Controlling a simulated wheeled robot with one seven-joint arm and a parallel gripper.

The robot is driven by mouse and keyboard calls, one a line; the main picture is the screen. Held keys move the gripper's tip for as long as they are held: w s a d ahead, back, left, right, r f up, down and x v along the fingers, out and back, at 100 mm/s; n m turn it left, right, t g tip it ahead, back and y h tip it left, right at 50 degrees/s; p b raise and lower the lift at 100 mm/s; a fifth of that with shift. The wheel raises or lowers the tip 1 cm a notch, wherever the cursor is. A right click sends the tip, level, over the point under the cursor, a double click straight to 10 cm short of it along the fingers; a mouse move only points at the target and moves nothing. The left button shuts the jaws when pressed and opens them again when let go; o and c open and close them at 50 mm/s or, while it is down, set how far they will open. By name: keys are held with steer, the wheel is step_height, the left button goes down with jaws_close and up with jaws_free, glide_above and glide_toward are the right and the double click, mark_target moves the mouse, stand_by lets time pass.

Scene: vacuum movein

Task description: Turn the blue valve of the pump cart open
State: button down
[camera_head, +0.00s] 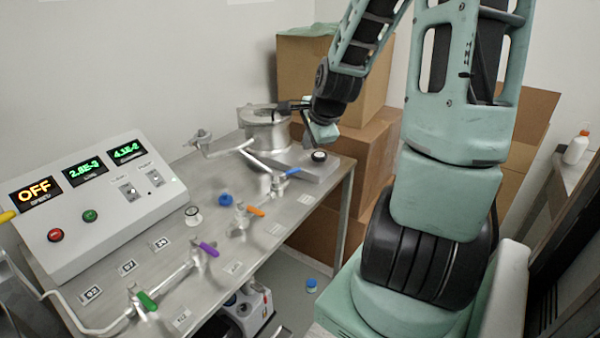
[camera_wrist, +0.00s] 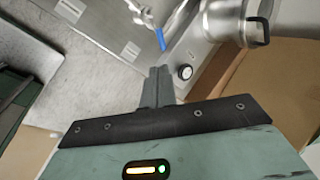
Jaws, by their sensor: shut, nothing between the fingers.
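A valve with a blue lever handle (camera_head: 290,172) sits on the metal piping beside the silver chamber (camera_head: 265,135) at the table's far end. In the wrist view the blue handle (camera_wrist: 160,39) shows just beyond the fingertips, apart from them.
Other valves have orange (camera_head: 256,211), purple (camera_head: 209,249) and green (camera_head: 147,301) handles. A control box (camera_head: 100,205) reads OFF. A pump (camera_head: 246,309) stands under the table. Cardboard boxes (camera_head: 318,75) stand behind.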

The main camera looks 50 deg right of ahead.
steer(key=b, duration=0.3)
glide_toward(295, 171)
steer(key=x, duration=0.6)
steer(key=shift+w+a+f, duration=0.1)
steer(key=shift+w+f, duration=0.2)
steer(key=shift+w, duration=0.05)
steer(key=shift+w+d+n+t+p, duration=0.25)
steer(key=shift+n+t+p, duration=0.1)
steer(key=shift+n, duration=0.45)
steer(key=shift+w+d+r+n+y+p, duration=0.15)
steer(key=shift+w+d+n+y+p, duration=0.2)
steer(key=shift+n+y+p, duration=0.6)
steer(key=shift+w+d+p, duration=0.2)
steer(key=shift+w+p, duration=0.2)
steer(key=shift+w, duration=0.2)
steer(key=shift+w+d, duration=0.1)
steer(key=shift+w, duration=0.05)
